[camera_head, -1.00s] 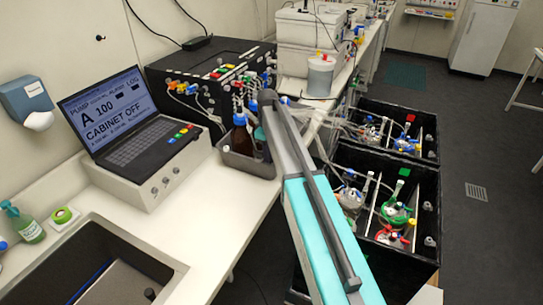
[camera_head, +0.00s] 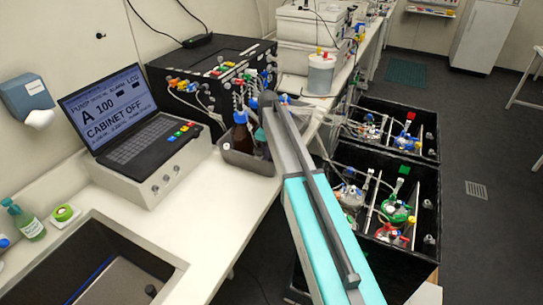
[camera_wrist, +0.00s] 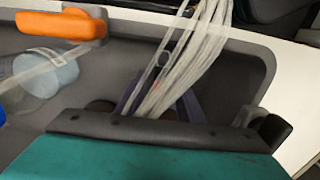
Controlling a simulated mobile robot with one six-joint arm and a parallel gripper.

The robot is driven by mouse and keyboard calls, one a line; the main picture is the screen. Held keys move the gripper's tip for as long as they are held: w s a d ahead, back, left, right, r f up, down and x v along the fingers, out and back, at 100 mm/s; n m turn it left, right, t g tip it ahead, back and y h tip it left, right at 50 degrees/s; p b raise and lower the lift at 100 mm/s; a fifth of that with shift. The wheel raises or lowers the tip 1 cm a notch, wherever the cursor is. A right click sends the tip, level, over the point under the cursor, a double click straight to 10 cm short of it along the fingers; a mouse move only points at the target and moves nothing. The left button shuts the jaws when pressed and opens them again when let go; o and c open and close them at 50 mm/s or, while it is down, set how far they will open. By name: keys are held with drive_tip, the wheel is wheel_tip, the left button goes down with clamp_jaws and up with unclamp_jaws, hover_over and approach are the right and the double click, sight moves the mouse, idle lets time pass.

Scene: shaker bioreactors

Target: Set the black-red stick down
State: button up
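I cannot make out the black-red stick in either view. In the wrist view, my gripper (camera_wrist: 162,102) is low in the picture, over a grey tray (camera_wrist: 250,62), partly hidden behind a bundle of pale tubes (camera_wrist: 192,62). A tiny red spot shows between the tubes near the fingers; I cannot tell what it belongs to. Whether the fingers are open or shut is unclear. In the head view, my teal arm reaches toward the grey tray (camera_head: 245,163) at the counter's edge, and the gripper is hidden there.
A brown bottle (camera_head: 240,135) stands in the tray. A blue-capped bottle (camera_wrist: 45,75) and an orange part (camera_wrist: 60,25) show in the wrist view. A laptop (camera_head: 130,125) and black pump box (camera_head: 205,70) are close by. Open black boxes (camera_head: 430,215) stand right of my arm.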

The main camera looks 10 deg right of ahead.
wheel_tip(320, 180, up, 12)
drive_tip(key=b, duration=0.3)
drive_tip(key=shift+r, duration=0.15)
idle(0.5)
idle(0.6)
